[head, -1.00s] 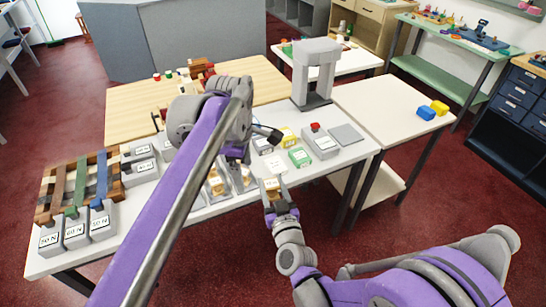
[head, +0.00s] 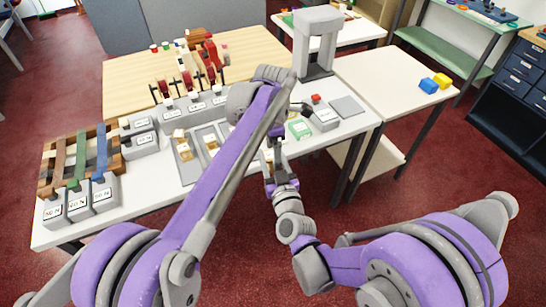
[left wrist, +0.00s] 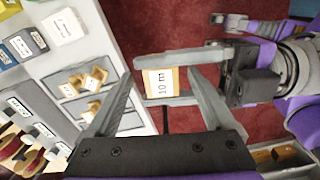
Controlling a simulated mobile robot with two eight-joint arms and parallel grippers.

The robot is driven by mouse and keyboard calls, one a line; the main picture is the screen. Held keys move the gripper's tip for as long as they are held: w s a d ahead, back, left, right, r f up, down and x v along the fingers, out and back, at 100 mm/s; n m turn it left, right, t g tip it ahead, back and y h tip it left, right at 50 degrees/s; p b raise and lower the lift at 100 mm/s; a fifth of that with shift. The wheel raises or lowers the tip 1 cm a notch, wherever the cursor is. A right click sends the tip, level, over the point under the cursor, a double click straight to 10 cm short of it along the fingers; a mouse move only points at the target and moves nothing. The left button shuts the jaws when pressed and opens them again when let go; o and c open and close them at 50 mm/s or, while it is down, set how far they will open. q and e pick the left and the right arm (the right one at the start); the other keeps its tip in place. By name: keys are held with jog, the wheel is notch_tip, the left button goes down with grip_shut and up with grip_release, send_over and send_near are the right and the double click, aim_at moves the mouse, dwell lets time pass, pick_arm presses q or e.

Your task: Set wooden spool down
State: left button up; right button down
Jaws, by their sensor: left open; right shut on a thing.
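The wooden spool (left wrist: 160,83) shows in the left wrist view as a tan piece with a white "10 m" label. My right gripper (head: 271,164) is shut on it, one finger on each side, over the counter's front edge. My left gripper (left wrist: 163,73) is open, its fingers appearing on either side of the spool; I cannot tell whether they touch it. Other wooden spools (left wrist: 95,76) lie in grey trays, also seen in the head view (head: 184,148).
The white counter (head: 345,138) carries a green box (head: 299,128), a grey device with a red button (head: 321,116) and a flat grey plate (head: 348,107).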

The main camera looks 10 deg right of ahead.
pick_arm(q)
jog(key=shift+f, duration=1.7)
jog(key=c, duration=1.4)
pick_arm(e)
jog(key=shift+c, duration=1)
grip_release()
